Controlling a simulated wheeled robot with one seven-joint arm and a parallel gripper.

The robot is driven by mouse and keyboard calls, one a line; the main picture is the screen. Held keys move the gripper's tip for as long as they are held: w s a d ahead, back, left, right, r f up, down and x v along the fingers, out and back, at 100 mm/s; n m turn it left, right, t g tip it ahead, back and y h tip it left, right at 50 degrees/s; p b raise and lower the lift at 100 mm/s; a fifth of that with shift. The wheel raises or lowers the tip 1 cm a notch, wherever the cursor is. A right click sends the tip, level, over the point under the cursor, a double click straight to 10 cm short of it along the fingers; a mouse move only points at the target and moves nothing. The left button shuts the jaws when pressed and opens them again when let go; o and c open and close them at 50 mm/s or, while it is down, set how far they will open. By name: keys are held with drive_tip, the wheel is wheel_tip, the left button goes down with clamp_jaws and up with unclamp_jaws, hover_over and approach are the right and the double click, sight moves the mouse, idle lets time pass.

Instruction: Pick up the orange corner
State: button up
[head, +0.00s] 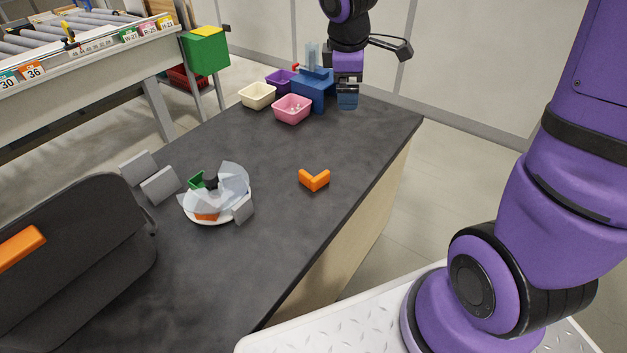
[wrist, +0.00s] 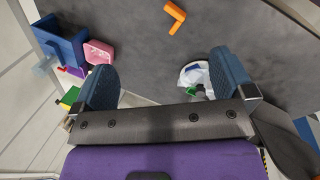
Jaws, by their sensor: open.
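The orange corner (head: 314,180) is an L-shaped piece lying flat on the dark table, near its right edge in the head view. It also shows at the top middle of the wrist view (wrist: 175,17). My gripper (head: 347,98) is above the far end of the table in the head view, well beyond the orange corner. In the wrist view its two blue fingers (wrist: 160,80) are wide apart with nothing between them. The orange corner is clear of the fingers and uncovered.
A white round dish (head: 220,218) with clear film and small pieces stands left of the corner, with grey blocks (head: 159,185) beside it. Pink (head: 292,109) and cream (head: 257,95) bins and a blue holder (head: 313,92) stand near my gripper. The table around the corner is clear.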

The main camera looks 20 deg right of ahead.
drive_tip(key=w+a+f+n+g, duration=0.15)
drive_tip(key=w+f+n, duration=0.4)
drive_tip(key=f, duration=0.55)
drive_tip(key=n+y, duration=0.2)
drive_tip(key=n, duration=0.2)
hover_over(308, 175)
drive_tip(key=shift+g, duration=0.35)
drive_tip(key=f, duration=1.1)
drive_tip(key=shift+w+d+f, duration=0.15)
drive_tip(key=shift+d+f, duration=0.05)
drive_tip(key=shift+f, duration=0.2)
drive_tip(key=shift+a+f, duration=0.1)
drive_tip(key=shift+f, duration=0.5)
wheel_tip(308, 175, down, 10)
drive_tip(key=shift+f, duration=0.1)
drive_tip(key=c, duration=0.9)
